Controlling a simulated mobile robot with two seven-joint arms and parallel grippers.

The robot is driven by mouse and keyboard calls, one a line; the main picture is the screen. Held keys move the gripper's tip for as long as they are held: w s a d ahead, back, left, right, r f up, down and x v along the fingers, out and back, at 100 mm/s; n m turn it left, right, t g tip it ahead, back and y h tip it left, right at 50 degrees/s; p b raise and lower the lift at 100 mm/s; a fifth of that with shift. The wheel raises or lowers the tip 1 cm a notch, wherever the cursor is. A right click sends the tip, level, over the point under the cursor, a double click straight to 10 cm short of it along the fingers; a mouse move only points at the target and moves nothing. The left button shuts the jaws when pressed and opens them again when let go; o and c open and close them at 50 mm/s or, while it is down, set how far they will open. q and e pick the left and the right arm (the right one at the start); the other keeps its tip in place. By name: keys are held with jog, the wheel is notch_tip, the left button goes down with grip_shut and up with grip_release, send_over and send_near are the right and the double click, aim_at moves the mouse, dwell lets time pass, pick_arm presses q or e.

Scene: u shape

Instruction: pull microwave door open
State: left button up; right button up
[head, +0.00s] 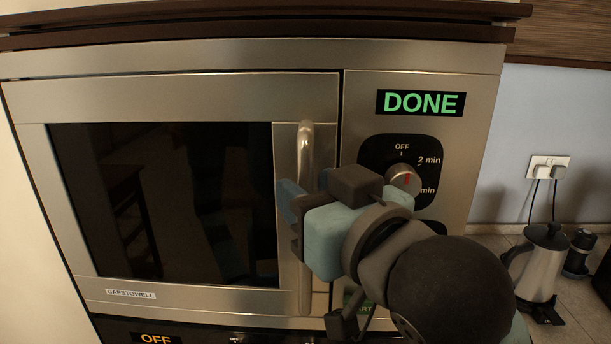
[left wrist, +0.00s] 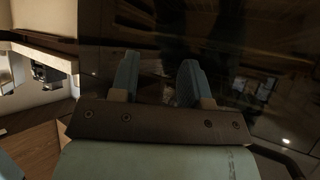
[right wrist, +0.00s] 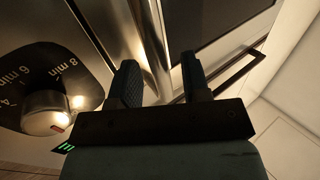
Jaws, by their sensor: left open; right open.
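The microwave (head: 420,58) is steel with a dark window, and its door (head: 180,95) looks closed, flush with the control panel. The upright bar handle (head: 306,150) runs along the door's right edge. My right gripper (head: 292,205) is open at the middle of this handle and hides part of it. In the right wrist view the handle (right wrist: 153,40) passes between the spread fingers of the right gripper (right wrist: 160,78); I cannot tell if they touch it. My left gripper (left wrist: 157,75) is open and empty in the left wrist view, facing a dark glossy surface.
The control panel right of the door has a green "DONE" display (head: 420,103) and a knob (head: 404,179). A dark oven panel (head: 190,334) lies below. A kettle (head: 540,262) stands on the counter at right, under a wall socket (head: 548,168).

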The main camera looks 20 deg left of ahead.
jog(key=shift+w+a, duration=0.5)
jog(key=shift+a, duration=0.05)
jog(key=shift+c, duration=0.3)
grip_shut()
jog(key=shift+s, duration=0.15)
